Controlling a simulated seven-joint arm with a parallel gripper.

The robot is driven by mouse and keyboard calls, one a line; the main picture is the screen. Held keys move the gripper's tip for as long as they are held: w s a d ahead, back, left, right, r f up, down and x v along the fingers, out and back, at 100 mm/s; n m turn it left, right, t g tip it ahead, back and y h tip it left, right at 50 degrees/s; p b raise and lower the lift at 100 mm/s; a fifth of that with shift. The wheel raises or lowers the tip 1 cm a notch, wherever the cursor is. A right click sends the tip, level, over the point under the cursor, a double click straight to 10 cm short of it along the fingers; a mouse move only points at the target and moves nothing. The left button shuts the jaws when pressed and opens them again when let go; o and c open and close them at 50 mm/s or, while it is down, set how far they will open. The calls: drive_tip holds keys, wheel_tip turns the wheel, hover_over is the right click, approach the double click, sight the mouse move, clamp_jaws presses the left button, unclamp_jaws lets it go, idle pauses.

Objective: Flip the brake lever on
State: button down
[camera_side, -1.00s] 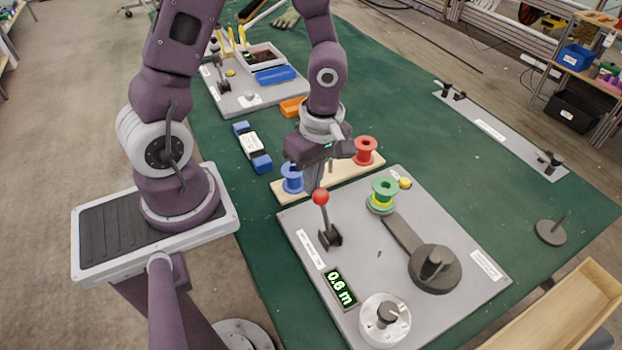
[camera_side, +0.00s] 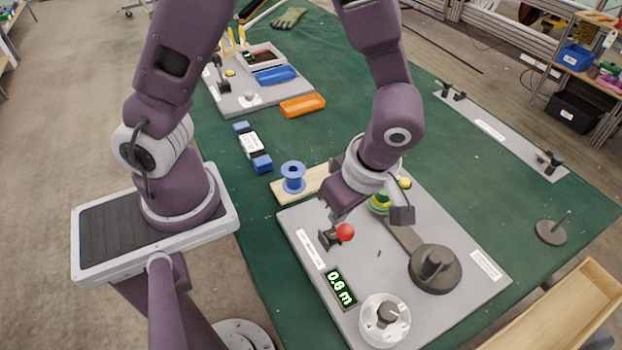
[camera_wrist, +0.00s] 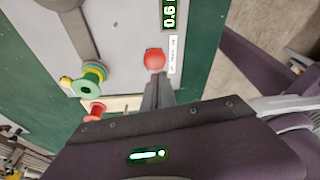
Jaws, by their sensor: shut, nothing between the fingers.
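The brake lever has a red ball knob (camera_side: 345,232) and a dark base (camera_side: 328,239) on the grey board (camera_side: 300,222). The lever leans over to the right, with its knob low over the board. My gripper (camera_side: 332,214) is shut and empty, just behind the knob in the side view. In the wrist view the closed fingers (camera_wrist: 157,92) point at the red knob (camera_wrist: 154,60), which sits right at their tips. I cannot tell whether they touch. The lever's shaft is mostly hidden in both views.
A display (camera_side: 340,288) reading 0.6 m, a white dial (camera_side: 385,320) and a dark round hub (camera_side: 435,270) sit on the board. A blue spool (camera_side: 293,177) stands on a wooden strip.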

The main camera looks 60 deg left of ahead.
drive_tip(key=shift+d+f, duration=0.2)
drive_tip(key=shift+d, duration=0.45)
drive_tip(key=shift+d+f, duration=0.2)
drive_tip(key=shift+d, duration=0.4)
drive_tip(key=s+a+r, duration=0.1)
drive_tip(key=a+r, duration=0.3)
drive_tip(key=d+r, duration=0.3)
drive_tip(key=d, duration=0.5)
drive_tip(key=shift+r, duration=0.35)
drive_tip(key=shift+w, duration=0.1)
